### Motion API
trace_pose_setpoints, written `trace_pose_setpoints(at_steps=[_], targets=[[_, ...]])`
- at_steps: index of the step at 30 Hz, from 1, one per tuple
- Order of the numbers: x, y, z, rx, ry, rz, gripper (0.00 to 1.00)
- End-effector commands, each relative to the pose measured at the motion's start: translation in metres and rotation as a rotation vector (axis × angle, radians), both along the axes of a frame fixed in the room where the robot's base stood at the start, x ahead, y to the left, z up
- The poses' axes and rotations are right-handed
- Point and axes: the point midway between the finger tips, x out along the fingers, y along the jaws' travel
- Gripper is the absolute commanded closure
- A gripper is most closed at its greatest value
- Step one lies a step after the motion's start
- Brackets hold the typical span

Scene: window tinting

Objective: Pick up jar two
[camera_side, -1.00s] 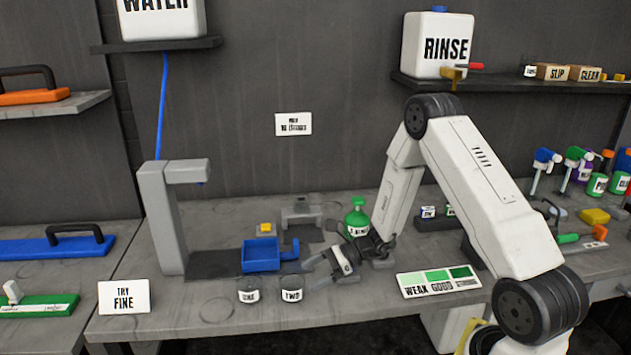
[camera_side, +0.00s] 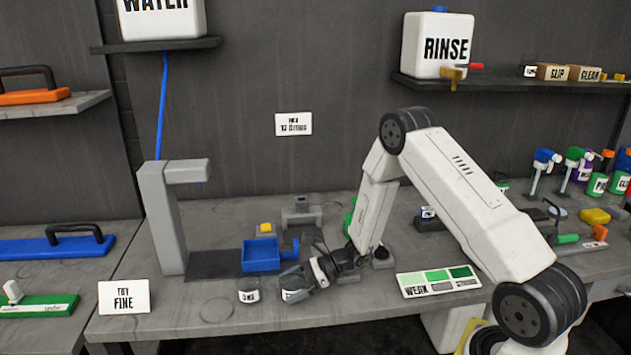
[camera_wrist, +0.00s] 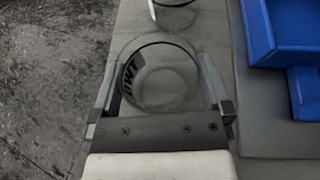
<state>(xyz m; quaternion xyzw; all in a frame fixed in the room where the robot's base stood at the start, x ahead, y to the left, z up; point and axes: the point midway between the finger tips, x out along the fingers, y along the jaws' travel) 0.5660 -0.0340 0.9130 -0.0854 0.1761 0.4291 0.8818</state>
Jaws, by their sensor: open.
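Jar two is a small clear glass jar with a label; it stands upright on the bench in the side view (camera_side: 294,294) and shows from above in the wrist view (camera_wrist: 158,72), its lettering on the left inside. My gripper (camera_side: 302,287) is at jar two, low over the bench. In the wrist view my gripper (camera_wrist: 163,95) is open, with one finger on each side of the jar. Whether the fingers touch the glass I cannot tell. Jar one (camera_side: 248,291) stands just left of jar two, and its edge shows at the top of the wrist view (camera_wrist: 175,14).
A blue tray (camera_side: 262,256) sits close behind the jars, and shows at the right of the wrist view (camera_wrist: 285,60). A grey stand (camera_side: 160,220) rises to the left. The strength chart (camera_side: 438,281) lies right of my gripper. The bench's front edge is near.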

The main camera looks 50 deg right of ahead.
Motion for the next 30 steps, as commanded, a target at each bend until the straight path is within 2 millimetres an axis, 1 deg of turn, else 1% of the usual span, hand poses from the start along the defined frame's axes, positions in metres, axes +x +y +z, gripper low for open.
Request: trace_pose_setpoints(at_steps=[14,15,17,18,20,21,30], targets=[[0.0003,-0.0002,0.0001,0.000,0.000,-0.001,0.00],[0.0003,-0.0002,0.0001,0.000,0.000,-0.001,0.13],[0.0003,-0.0002,0.0001,0.000,0.000,-0.001,0.32],[0.0003,-0.0002,0.0001,0.000,0.000,-0.001,0.44],[0.0003,-0.0002,0.0001,0.000,0.000,-0.001,0.64],[0.0002,-0.0002,0.0001,0.000,0.000,-0.001,0.75],[0.0004,-0.0003,0.0012,0.000,-0.002,-0.001,0.76]])
